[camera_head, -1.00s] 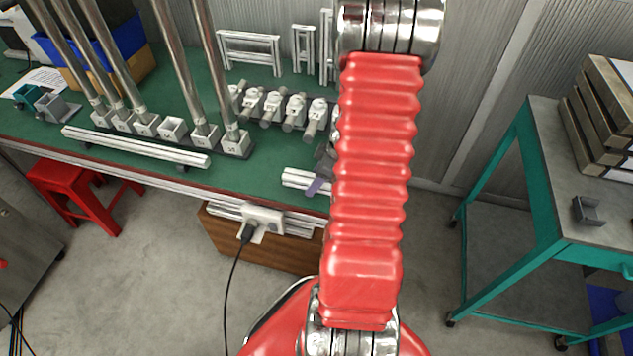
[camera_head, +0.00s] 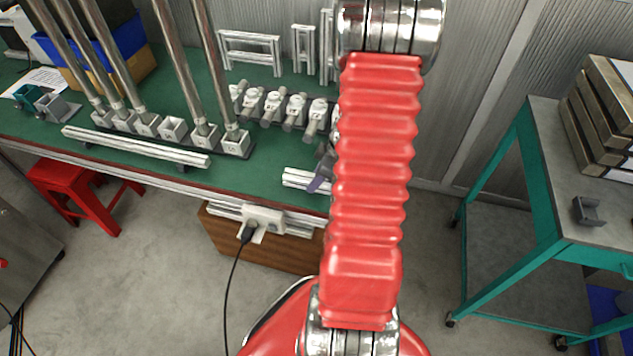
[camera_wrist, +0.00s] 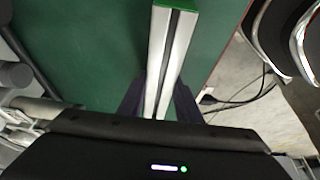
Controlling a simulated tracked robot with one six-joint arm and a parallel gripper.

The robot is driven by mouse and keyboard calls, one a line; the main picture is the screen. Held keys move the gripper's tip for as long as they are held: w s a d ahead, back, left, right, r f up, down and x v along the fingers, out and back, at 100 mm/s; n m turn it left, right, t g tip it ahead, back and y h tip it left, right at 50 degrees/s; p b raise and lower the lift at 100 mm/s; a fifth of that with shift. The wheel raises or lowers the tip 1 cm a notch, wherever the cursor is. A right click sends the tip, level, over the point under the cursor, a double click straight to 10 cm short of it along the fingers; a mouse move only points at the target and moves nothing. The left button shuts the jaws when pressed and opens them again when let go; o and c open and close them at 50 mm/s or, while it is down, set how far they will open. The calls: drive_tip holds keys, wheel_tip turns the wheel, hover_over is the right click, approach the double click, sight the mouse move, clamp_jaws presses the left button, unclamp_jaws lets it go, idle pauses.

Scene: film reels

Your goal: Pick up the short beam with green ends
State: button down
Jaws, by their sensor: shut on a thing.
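The short beam is a silver grooved bar; in the wrist view the beam (camera_wrist: 178,45) runs up from my gripper (camera_wrist: 160,98) to a green end at the top edge. The dark fingers stand on both sides of the beam, shut on it. Its other end is hidden behind the gripper body. In the head view the left part of the beam (camera_head: 298,178) shows near the front edge of the green table, with a finger of my gripper (camera_head: 319,183) against it. My red arm hides the rest of the beam.
A long silver beam (camera_head: 135,147) lies on the green table (camera_head: 262,178) to the left. Upright metal tubes stand in white holders (camera_head: 172,130) behind it. A row of metal fittings (camera_head: 283,108) stands behind the beam. A teal cart (camera_head: 535,140) is at right.

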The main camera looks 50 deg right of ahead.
drive_tip(key=shift+r, duration=0.15)
wheel_tip(320, 180, up, 10)
drive_tip(key=shift+f, duration=0.1)
idle(0.6)
idle(0.9)
